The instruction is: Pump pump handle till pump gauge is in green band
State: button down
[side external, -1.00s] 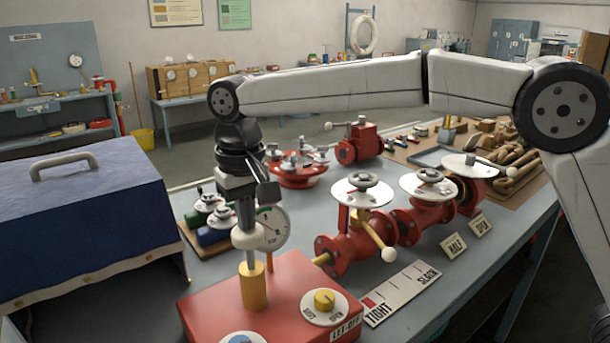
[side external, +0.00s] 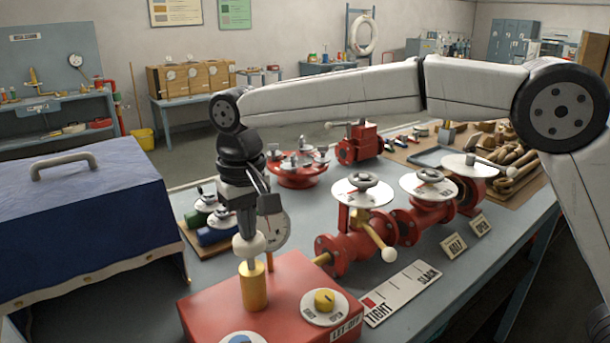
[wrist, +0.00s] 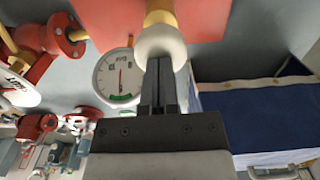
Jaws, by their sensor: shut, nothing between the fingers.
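The pump handle is a white knob (side external: 249,244) on a short rod above a brass cylinder (side external: 253,287) on a red box (side external: 205,308). In the wrist view the knob (wrist: 161,43) is at the top centre, right at my fingertips. My gripper (side external: 246,232) is shut and empty, pointing down onto the knob from above, apparently touching it. The white pump gauge (side external: 277,230) is behind my gripper and partly hidden in the side view. In the wrist view the gauge (wrist: 108,82) appears upside down, its needle near vertical, a green band at the lower rim. I cannot tell exactly where the needle tip lies.
A yellow let-off knob (side external: 324,299) marked shut and open sits on the box's right. Red valves (side external: 345,243) with white dials stand to the right, beside a tight/slack scale card (side external: 402,291). A blue covered case (side external: 80,225) stands to the left.

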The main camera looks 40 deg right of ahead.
notch_tip(320, 180, up, 12)
jog(key=shift+r, duration=0.25)
dwell(0.4)
jog(key=shift+d+f, duration=0.1)
dwell(0.8)
jog(key=s+d+f+t, duration=0.1)
jog(key=s+d+f, duration=0.1)
jog(key=d+f, duration=1.3)
jog(key=shift+t, duration=0.8)
jog(key=s+d+f, duration=0.3)
jog(key=s+f, duration=0.1)
jog(key=s, duration=0.1)
jog(key=s+d+f, duration=0.3)
jog(key=s+f, duration=0.2)
jog(key=s+d+f, duration=0.3)
jog(key=s+f, duration=0.2)
jog(key=shift+s+d, duration=0.3)
jog(key=shift+d, duration=0.05)
